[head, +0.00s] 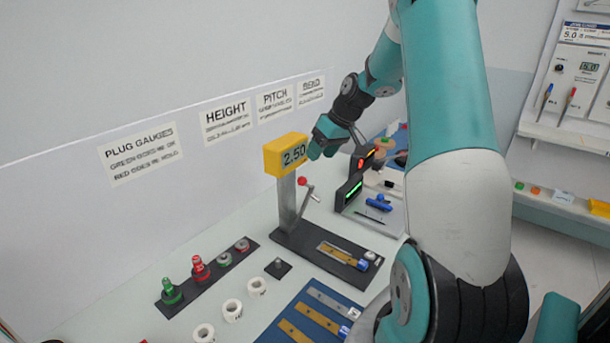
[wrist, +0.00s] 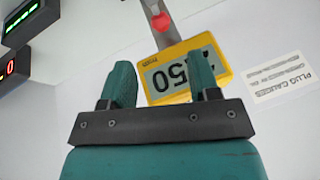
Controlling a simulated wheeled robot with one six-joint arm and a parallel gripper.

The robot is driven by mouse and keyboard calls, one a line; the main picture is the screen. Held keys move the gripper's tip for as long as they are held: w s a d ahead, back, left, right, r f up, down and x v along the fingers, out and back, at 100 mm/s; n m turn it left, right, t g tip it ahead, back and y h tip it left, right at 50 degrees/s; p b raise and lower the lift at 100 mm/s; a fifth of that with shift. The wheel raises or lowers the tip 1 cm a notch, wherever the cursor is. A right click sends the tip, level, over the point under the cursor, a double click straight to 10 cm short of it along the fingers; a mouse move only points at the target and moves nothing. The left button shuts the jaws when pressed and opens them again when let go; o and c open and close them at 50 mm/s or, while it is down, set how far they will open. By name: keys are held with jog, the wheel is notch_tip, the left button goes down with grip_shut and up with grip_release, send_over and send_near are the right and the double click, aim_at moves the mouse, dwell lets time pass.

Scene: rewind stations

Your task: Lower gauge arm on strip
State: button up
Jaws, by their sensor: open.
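The height gauge has a yellow head (head: 286,155) reading 2.50 on a grey column (head: 287,200). Its grey arm (head: 305,205) is tilted, with a red knob (head: 302,181) at its upper end. A brass strip (head: 336,252) with a blue end lies on the gauge's dark base (head: 296,240). My gripper (head: 314,150) is beside the gauge head, above and right of the red knob. In the wrist view my open gripper (wrist: 161,80) has empty space between its fingers. The yellow head (wrist: 158,97) and the red knob (wrist: 161,22) show beyond them, upside down; one finger partly covers the head.
Plug gauges (head: 199,267) stand on a dark rack at left. White rings (head: 232,310) and a blue mat (head: 272,331) with several strips lie in front. Lit display units (head: 350,190) stand right of the gauge. The wall is close behind the head.

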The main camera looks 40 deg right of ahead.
aim_at(305, 178)
jog(key=p+x, duration=0.2)
jog(key=x, duration=0.8)
jog(key=shift+c, duration=0.5)
grip_shut()
